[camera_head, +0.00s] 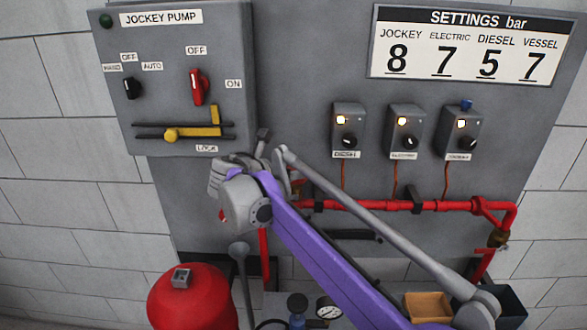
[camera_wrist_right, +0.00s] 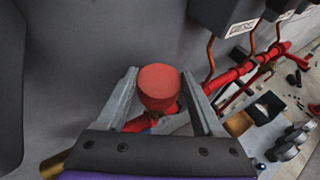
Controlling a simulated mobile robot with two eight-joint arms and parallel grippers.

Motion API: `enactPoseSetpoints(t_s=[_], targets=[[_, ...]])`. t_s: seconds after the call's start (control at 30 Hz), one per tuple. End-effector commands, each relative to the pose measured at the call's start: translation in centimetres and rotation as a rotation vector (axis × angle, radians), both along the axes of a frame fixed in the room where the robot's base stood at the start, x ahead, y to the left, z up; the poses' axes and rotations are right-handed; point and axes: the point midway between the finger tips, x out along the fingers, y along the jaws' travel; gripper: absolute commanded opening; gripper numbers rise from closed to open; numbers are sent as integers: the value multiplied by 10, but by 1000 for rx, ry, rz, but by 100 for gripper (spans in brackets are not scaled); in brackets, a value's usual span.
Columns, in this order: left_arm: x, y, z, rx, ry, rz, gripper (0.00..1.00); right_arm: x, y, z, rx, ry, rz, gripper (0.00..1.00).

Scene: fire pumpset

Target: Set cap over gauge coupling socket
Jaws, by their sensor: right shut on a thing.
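In the right wrist view a red, round-topped cap (camera_wrist_right: 160,86) sits between the two grey fingers of my right gripper (camera_wrist_right: 159,74). The gripper is shut on it. In the head view my right gripper (camera_head: 268,158) is in front of the grey panel, just below the jockey pump box, and my wrist hides the cap's front. A red pipe (camera_head: 365,205) runs to the right of it, and a brass fitting (camera_head: 498,238) hangs at its right end. I cannot tell which part is the gauge coupling socket. My left gripper is not in view.
The jockey pump box (camera_head: 175,85) is above my gripper. Three small switch boxes (camera_head: 405,128) are to the right. Below are a red tank (camera_head: 190,298), a round gauge (camera_head: 328,308) and an orange-brown bin (camera_head: 428,306). My purple arm crosses the lower middle.

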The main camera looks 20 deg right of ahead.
Motion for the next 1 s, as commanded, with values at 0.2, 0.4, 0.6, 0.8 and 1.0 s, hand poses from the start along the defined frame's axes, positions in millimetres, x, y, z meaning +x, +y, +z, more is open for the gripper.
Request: enactPoseSetpoints(t_s=[0.2, 0.4, 0.6, 0.8, 1.0], targets=[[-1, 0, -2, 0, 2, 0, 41, 0, 0, -4, 0, 0, 0, 6], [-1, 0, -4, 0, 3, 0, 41, 0, 0, -7, 0, 0, 0, 6], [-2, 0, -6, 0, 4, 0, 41, 0, 0, -10, 0, 0, 0, 6], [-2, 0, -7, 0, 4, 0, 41, 0, 0, -11, -1, -1, 0, 6], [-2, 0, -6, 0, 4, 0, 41, 0, 0, -11, -1, -1, 0, 74]])
